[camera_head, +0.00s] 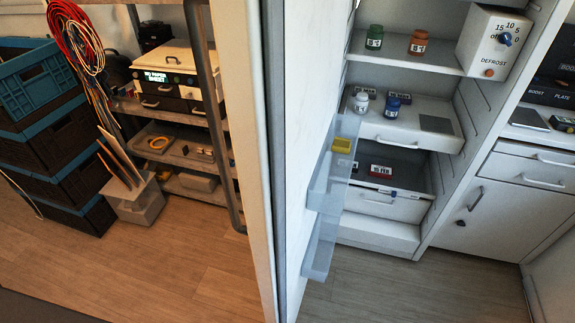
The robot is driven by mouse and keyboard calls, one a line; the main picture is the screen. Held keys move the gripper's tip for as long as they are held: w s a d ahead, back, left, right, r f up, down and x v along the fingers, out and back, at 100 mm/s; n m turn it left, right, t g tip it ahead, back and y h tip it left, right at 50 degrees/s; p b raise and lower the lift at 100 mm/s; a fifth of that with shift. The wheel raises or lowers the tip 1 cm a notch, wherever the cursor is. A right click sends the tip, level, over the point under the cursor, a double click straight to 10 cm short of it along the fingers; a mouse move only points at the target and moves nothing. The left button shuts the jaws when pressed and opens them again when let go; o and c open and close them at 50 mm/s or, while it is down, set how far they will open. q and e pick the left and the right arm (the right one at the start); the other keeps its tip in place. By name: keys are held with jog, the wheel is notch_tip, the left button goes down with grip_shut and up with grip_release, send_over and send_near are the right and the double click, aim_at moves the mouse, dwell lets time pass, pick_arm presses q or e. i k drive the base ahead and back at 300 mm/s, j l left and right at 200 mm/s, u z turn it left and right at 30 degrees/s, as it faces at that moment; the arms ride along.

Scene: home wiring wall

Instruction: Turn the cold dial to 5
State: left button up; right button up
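A white control box (491,45) is at the upper right inside the open fridge, marked DEFROST. On its face is a dark blue dial (505,39) with 15, 10, 5 and "off" printed around it. The dial's pointer is too small to read. An orange button or lamp (488,73) is low on the box. I see no label reading "cold" on any dial. Neither of my grippers is in this view.
The open fridge door (311,130) stands in the middle, with clear bins (321,245) on its inner side. Bottles and small boxes stand on the shelves (400,52). Stacked crates (40,100) and a rack are at left. The wooden floor (150,265) is clear.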

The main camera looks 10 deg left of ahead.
aim_at(505, 38)
jog(key=j+z, duration=0.35)
jog(key=j, duration=0.45)
jog(key=k+j+z, duration=0.15)
jog(key=j+z, duration=0.2)
jog(key=j, duration=0.4)
jog(key=l, duration=1.8)
jog(key=i, duration=0.05)
